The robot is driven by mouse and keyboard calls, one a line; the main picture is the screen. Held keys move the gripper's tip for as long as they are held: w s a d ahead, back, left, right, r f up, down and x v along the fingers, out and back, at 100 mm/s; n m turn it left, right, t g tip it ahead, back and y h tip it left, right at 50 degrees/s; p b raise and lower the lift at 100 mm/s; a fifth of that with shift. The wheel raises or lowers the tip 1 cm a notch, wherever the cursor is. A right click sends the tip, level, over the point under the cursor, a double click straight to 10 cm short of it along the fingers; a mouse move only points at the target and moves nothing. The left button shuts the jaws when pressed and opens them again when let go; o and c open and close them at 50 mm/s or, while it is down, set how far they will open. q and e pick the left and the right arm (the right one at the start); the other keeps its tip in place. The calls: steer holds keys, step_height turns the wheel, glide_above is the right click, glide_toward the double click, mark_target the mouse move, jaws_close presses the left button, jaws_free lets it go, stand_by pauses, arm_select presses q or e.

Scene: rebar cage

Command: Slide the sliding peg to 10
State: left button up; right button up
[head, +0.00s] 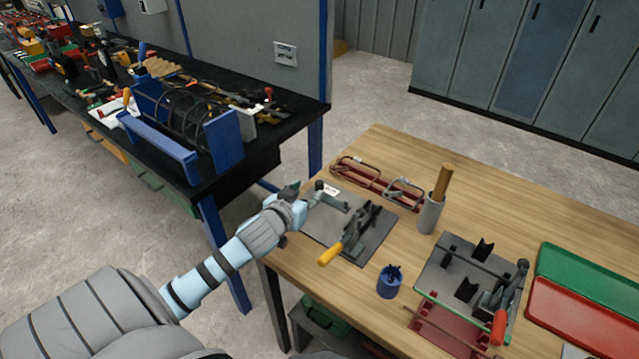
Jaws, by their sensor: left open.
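A grey fixture plate (348,246) lies at the left edge of the wooden table. On its far left part is a dark upright peg (319,187) with a rounded top, beside a low grey bar (334,202) and a small white label (331,191). This looks like the sliding peg; its scale marks are too small to read. My left gripper (300,192) is open, just left of the peg and close to it. I cannot tell whether they touch. The peg's lower part is partly hidden by the gripper. My right gripper is out of view.
A toggle clamp with a yellow handle (331,254) stands on the same plate. Red racks with bent rods (358,172) lie behind it. A grey cup with a wooden handle (430,214), a blue cup (390,283) and a second fixture (450,252) stand to the right.

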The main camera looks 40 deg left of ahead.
mark_target(318, 184)
arm_select(q)
steer(key=b+x, duration=0.1)
steer(key=x, duration=0.8)
steer(key=shift+d+f+b, duration=0.15)
steer(key=shift+f+b, duration=0.1)
steer(key=shift+b, duration=0.1)
steer(key=shift+w+f, duration=0.1)
steer(key=shift+w, duration=0.25)
steer(key=shift+s, duration=0.1)
jaws_close()
